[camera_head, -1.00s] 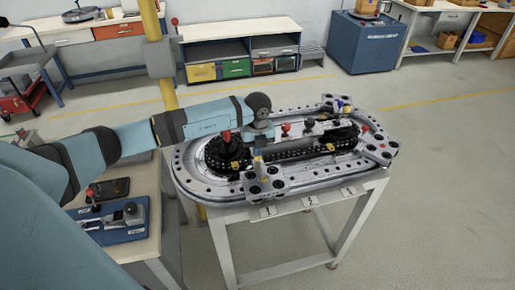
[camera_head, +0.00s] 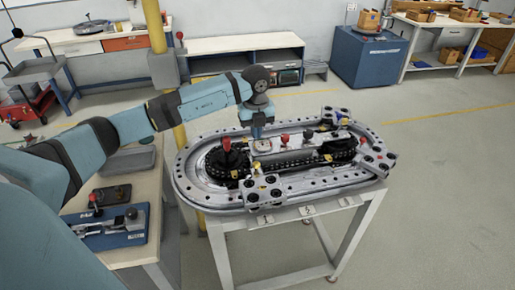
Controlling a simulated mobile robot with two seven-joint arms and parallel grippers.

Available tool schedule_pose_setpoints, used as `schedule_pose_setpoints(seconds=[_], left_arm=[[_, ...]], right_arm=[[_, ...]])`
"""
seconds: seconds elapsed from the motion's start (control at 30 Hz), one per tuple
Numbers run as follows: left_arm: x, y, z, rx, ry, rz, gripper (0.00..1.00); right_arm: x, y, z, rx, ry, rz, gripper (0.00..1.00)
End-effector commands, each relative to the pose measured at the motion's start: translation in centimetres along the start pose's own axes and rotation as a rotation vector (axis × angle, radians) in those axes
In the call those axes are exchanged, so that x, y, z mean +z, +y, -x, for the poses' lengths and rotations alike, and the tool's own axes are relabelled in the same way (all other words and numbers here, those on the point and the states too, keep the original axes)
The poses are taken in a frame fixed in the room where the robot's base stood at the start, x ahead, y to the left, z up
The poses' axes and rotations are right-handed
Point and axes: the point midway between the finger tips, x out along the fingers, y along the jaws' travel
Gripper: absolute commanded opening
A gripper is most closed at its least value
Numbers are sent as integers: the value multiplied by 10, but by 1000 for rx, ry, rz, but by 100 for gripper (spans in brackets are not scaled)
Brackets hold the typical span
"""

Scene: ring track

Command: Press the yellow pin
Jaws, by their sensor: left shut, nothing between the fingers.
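The metal ring track (camera_head: 190,188) lies on a light stand, with black toothed parts inside its oval. Small yellow parts show near the front carriage (camera_head: 270,180), on the inner right (camera_head: 328,158) and at the back right (camera_head: 343,122). They are too small for me to tell which is the yellow pin. My left gripper (camera_head: 257,132) points down over the back left of the track's middle, between the red knob (camera_head: 227,145) and a smaller red knob (camera_head: 285,139). Its fingertips are small and hard to make out. My right gripper is not in view.
A workbench (camera_head: 150,240) at the left holds a blue fixture (camera_head: 118,232) and a dark tray (camera_head: 112,196). A yellow post (camera_head: 154,35) rises behind my left arm. The floor to the right of the stand is clear.

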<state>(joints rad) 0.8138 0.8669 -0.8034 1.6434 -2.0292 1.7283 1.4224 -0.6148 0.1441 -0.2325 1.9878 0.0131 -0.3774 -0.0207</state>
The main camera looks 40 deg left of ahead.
Motion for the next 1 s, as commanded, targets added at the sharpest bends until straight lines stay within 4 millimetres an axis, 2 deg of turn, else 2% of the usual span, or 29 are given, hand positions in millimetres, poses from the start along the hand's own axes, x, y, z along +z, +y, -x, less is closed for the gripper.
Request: schedule_pose_setpoints(seconds=[0.13,0.33,0.87,0.97,1.0], left_arm=[[0,0,20,-2,-2,-1,0],[0,0,29,-1,0,-1,0],[-2,-1,28,-3,5,-5,0],[-16,-9,17,-38,53,-44,0],[-29,-15,9,-69,93,-75,0]], right_arm=[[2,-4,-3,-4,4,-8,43],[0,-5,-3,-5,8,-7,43],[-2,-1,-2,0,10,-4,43],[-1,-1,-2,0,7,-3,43],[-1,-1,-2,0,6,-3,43]])
